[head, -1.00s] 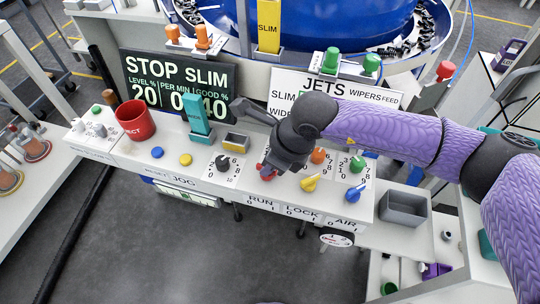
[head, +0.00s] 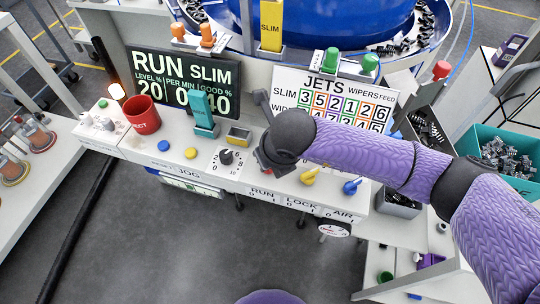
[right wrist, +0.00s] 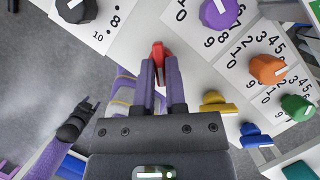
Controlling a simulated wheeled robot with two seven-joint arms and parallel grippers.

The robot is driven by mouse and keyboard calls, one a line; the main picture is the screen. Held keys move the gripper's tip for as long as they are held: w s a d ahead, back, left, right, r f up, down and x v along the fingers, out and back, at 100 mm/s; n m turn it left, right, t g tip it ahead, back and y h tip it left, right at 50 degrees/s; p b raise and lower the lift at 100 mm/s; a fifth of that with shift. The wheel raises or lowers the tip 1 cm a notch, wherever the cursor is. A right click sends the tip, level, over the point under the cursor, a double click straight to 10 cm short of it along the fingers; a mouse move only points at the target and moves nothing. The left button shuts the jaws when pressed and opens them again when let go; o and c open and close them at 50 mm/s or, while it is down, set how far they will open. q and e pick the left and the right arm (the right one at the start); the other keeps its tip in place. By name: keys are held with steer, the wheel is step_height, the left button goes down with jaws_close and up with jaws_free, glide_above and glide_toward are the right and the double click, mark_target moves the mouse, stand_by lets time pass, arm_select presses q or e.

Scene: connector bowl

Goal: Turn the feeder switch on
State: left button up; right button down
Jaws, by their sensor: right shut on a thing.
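A small red switch (right wrist: 158,50) stands on the white console above the RUN label. In the right wrist view my right gripper (right wrist: 160,66) is shut on it, with one finger on each side. In the head view my right gripper (head: 268,165) and wrist hide most of this switch. A yellow switch (head: 310,176) stands above LOCK and a blue one (head: 352,186) above AIR, both clear of the fingers. The display (head: 183,80) reads RUN SLIM. My left gripper (right wrist: 88,108) shows small at the left of the right wrist view, away from the console; its jaws are unclear.
A black knob (head: 226,157) stands left of my gripper. A teal lever (head: 203,112), a red cup (head: 141,115) and a lit lamp (head: 117,91) are farther left. The JETS board (head: 332,97) stands behind my right arm. A blue bowl (head: 350,20) is at the back.

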stand_by(0.5)
steer(key=c, duration=0.7)
jaws_free()
steer(key=p+v, duration=0.2)
steer(key=v, duration=0.8)
steer(key=shift+p, duration=0.35)
